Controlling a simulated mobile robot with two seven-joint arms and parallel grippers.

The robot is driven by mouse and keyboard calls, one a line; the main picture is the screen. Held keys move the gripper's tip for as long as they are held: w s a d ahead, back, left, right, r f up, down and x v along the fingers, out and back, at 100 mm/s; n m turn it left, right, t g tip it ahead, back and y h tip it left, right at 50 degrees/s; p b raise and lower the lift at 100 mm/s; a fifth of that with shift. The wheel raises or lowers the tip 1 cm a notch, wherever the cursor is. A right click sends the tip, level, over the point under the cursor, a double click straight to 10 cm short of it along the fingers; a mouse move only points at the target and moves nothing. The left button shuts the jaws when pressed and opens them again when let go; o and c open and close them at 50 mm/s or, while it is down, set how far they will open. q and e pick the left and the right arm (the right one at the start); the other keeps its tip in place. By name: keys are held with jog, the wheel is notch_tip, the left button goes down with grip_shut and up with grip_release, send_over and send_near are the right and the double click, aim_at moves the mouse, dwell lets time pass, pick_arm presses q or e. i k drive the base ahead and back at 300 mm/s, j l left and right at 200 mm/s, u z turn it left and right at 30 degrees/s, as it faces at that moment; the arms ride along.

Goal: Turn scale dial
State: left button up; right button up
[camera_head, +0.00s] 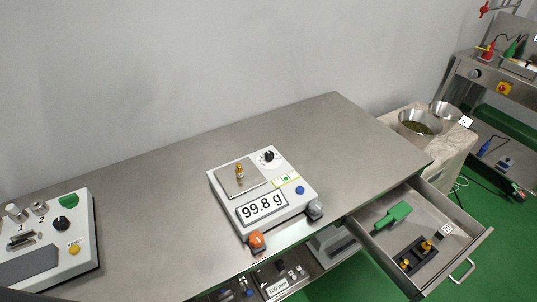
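The scale (262,188) is a white box on the steel table, right of the middle of the view. Its black dial (268,156) sits at the back right of its top, with small markings around it too small to read. A brass weight (239,172) stands on its square steel pan (232,184). The display (263,206) reads 99.8 g. Neither of my grippers shows in this view.
A white control box (78,245) with knobs stands at the left. An open drawer (470,243) at the right holds a green-handled tool (393,215) and a black block (406,259) with brass weights. Metal bowls (419,123) stand beyond. The steel table (150,190) is clear between the boxes.

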aim_at(268, 154)
jog(key=l+u, duration=0.3)
jog(key=k+l+u, duration=0.25)
jog(key=l, duration=0.2)
jog(key=l+u, duration=0.3)
jog(key=k+l+u, duration=0.3)
jog(key=i+l, duration=0.05)
